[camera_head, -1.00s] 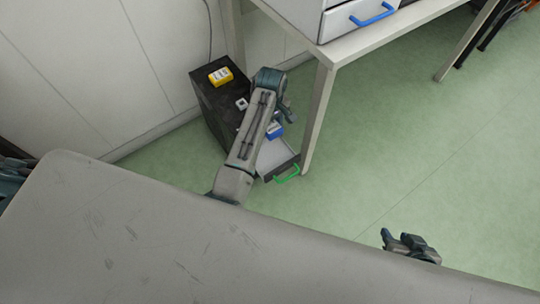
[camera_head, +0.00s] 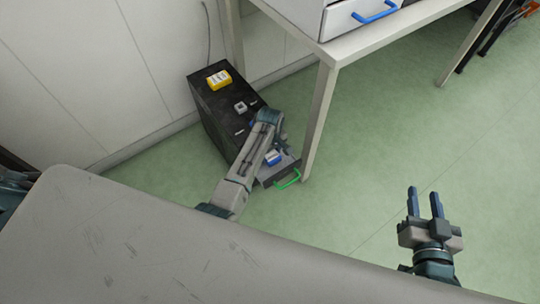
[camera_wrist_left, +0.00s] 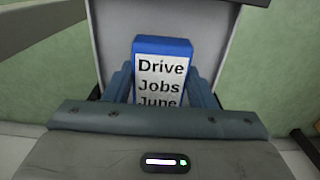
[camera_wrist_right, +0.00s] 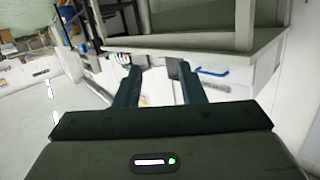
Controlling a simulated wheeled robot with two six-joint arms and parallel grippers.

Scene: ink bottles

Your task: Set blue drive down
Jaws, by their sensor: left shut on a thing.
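The blue drive (camera_wrist_left: 163,68) has a white label reading "Drive Jobs June". My left gripper (camera_wrist_left: 163,85) is shut on it, one finger at each side. The drawer's pale floor (camera_wrist_left: 112,30) lies beyond the drive in the left wrist view. I cannot tell whether the drive touches that floor. My right gripper (camera_head: 425,203) is open and empty above the green floor at the right; its fingers also show in the right wrist view (camera_wrist_right: 160,85).
The black cabinet (camera_head: 215,118) carries a yellow box (camera_head: 219,79) and a small grey item (camera_head: 240,107) on top. The drawer has a green handle (camera_head: 287,180). A white table (camera_head: 390,40) stands behind, bearing a drawer unit with a blue handle (camera_head: 375,14). Open floor lies right.

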